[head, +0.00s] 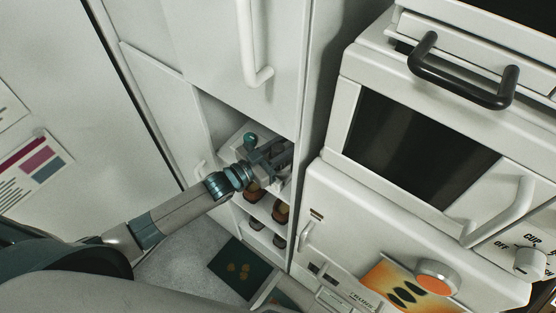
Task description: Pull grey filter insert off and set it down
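My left arm reaches in from the lower left, and my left gripper (279,158) is inside the open niche of the tall white cabinet (158,92). A grey shape is around its fingers, but I cannot tell filter insert from finger parts. A small dark green rounded piece (250,140) shows beside the gripper's upper left. The fingers are small and partly hidden, so I cannot see whether they are open or shut. No grey filter insert can be made out clearly. My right gripper is not in view.
Below the gripper, small shelves hold several brown items (280,212). A white door with a handle (252,50) is above the niche. To the right stand a white oven unit with a dark window (410,150) and a black handle (462,75). A dark green mat (240,268) lies on the floor.

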